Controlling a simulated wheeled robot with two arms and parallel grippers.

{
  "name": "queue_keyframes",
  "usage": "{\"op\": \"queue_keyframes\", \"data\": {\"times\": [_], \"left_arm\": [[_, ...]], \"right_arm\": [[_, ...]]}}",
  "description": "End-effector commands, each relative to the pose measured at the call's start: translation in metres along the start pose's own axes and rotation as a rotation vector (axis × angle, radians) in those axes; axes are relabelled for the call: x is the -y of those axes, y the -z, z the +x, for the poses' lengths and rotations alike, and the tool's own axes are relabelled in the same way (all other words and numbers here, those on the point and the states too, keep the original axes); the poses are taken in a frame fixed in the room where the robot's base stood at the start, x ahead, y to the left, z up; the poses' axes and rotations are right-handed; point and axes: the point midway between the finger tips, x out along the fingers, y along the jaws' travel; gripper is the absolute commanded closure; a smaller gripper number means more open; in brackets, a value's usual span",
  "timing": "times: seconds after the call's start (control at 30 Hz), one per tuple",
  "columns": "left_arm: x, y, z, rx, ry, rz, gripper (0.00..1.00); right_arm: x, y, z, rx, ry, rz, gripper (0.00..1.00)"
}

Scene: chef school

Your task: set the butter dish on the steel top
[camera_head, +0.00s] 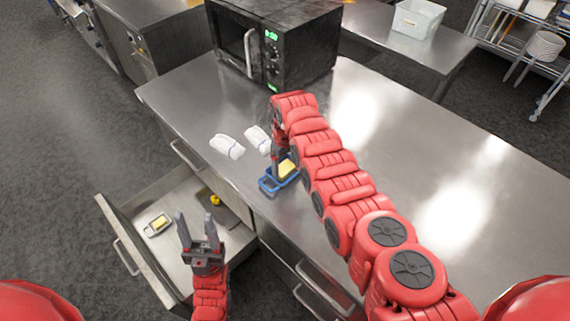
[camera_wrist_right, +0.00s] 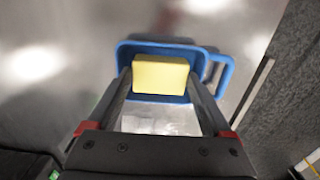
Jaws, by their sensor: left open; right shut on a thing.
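The butter dish (camera_head: 268,186), a blue dish with a yellow butter block, is at the front edge of the steel top (camera_head: 200,110). I cannot tell whether it touches the top or hangs just above it. My right gripper (camera_head: 284,163) points down at it. In the right wrist view, the blue dish (camera_wrist_right: 222,72) lies beneath the right gripper (camera_wrist_right: 159,82), whose fingers are on either side of the yellow block (camera_wrist_right: 160,73). My left gripper (camera_head: 196,222) is open and empty over the open drawer.
The open drawer (camera_head: 180,262) holds a grey dish with a yellow block (camera_head: 157,225) and a small yellow item (camera_head: 214,199) by a dark board. Two white bundles (camera_head: 227,146) lie behind the butter dish. A black microwave (camera_head: 290,45) stands at the back. The top's right side is clear.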

Motion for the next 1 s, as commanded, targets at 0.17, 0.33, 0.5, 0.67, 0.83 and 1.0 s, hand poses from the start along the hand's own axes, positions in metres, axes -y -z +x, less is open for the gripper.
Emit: {"op": "queue_keyframes", "data": {"times": [0.17,0.33,0.5,0.67,0.83,1.0], "left_arm": [[0.000,0.000,-0.001,0.000,0.000,0.000,0.50],[0.000,0.000,0.000,0.000,0.000,0.000,0.50],[0.000,0.000,0.000,0.000,0.000,0.000,0.50],[0.000,-0.001,-0.005,0.000,0.000,0.000,0.50],[-0.001,-0.004,-0.022,0.001,0.000,0.000,0.50],[-0.001,-0.004,-0.022,0.001,0.000,0.000,0.50]], "right_arm": [[0.000,0.000,0.001,0.000,0.000,0.000,0.00],[0.000,0.000,0.000,0.000,0.000,0.000,0.00],[-0.001,0.002,-0.008,-0.004,-0.002,0.000,0.00],[-0.001,0.002,-0.025,-0.007,-0.003,0.000,0.00],[-0.002,0.002,-0.063,-0.009,-0.006,0.001,0.00],[-0.002,0.000,-0.105,-0.003,0.000,0.003,0.00]]}}
